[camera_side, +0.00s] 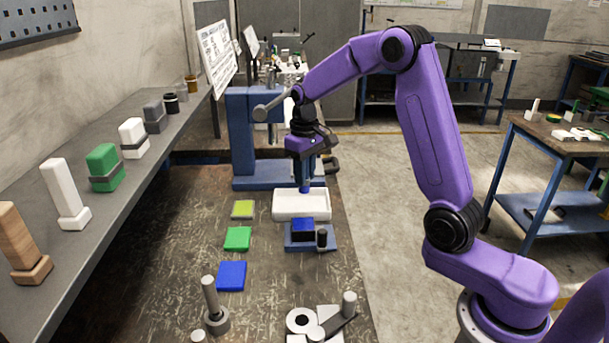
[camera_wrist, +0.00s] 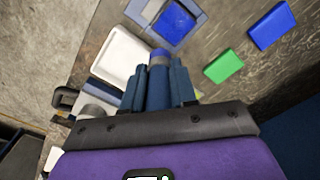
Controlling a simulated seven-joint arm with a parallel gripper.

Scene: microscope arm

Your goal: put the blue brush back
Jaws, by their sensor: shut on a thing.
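My gripper (camera_side: 305,165) is over the white tray (camera_side: 302,205) on the bench, pointing down. It is shut on the blue brush (camera_side: 305,186), whose lower end shows just above or at the tray; I cannot tell whether it touches. In the wrist view the blue brush (camera_wrist: 159,56) sits between the two dark blue fingers of my gripper (camera_wrist: 158,85). The white tray (camera_wrist: 122,55) lies beside it there. The brush's upper part is hidden by the fingers.
Blue (camera_side: 231,276), green (camera_side: 237,239) and yellow-green (camera_side: 243,209) pads lie left. A blue machine frame (camera_side: 242,135) stands behind.

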